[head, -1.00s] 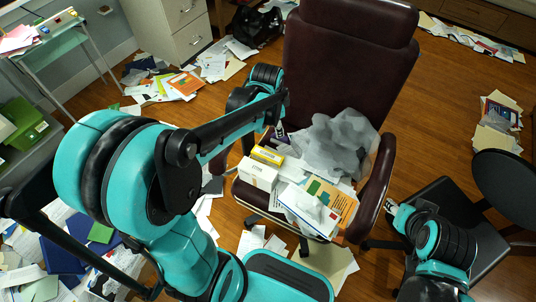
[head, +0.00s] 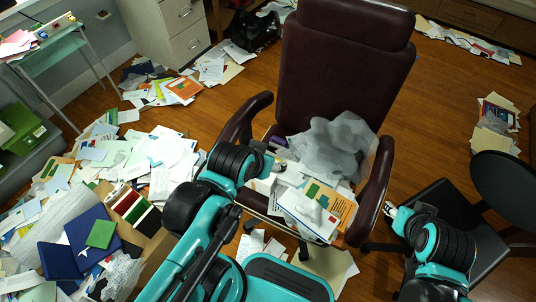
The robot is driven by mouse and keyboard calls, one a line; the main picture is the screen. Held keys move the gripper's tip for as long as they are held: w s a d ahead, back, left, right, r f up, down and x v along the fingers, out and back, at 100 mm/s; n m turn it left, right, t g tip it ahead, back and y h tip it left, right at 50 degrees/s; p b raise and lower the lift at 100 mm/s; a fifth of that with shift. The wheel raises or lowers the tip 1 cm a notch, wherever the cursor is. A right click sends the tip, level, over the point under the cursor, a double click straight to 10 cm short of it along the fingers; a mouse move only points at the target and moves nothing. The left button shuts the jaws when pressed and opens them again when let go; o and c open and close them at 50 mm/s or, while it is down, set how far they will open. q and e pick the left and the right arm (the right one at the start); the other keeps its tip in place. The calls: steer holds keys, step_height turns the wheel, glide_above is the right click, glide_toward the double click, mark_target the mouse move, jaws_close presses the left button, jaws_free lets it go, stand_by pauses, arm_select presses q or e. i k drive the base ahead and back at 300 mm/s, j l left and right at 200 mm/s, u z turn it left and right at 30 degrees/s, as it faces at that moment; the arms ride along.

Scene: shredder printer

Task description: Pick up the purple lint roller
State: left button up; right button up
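A small purple item (head: 281,142), which looks like the lint roller, lies at the left back of the brown chair's seat, partly hidden. My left gripper (head: 270,166) is over the left side of the seat, just in front of the purple item. Its fingers are mostly hidden by the wrist, so I cannot tell whether they are open or touch anything. My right gripper (head: 392,209) is low at the right, apart from the brown chair's seat, with its fingertips too small to read.
The brown chair (head: 345,60) holds grey crumpled plastic (head: 335,145), papers and boxes (head: 308,212). Its armrests (head: 372,205) flank the seat. A black chair (head: 505,185) stands at right.

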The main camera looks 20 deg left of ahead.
mark_target(275, 142)
steer(key=z, duration=1)
steer(key=u, duration=1.7)
steer(key=i+j, duration=0.1)
steer(key=j, duration=0.2)
steer(key=i+j, duration=0.1)
steer(key=j, duration=0.2)
steer(key=i+j+z, duration=0.2)
steer(key=j, duration=0.25)
steer(key=i, duration=0.1)
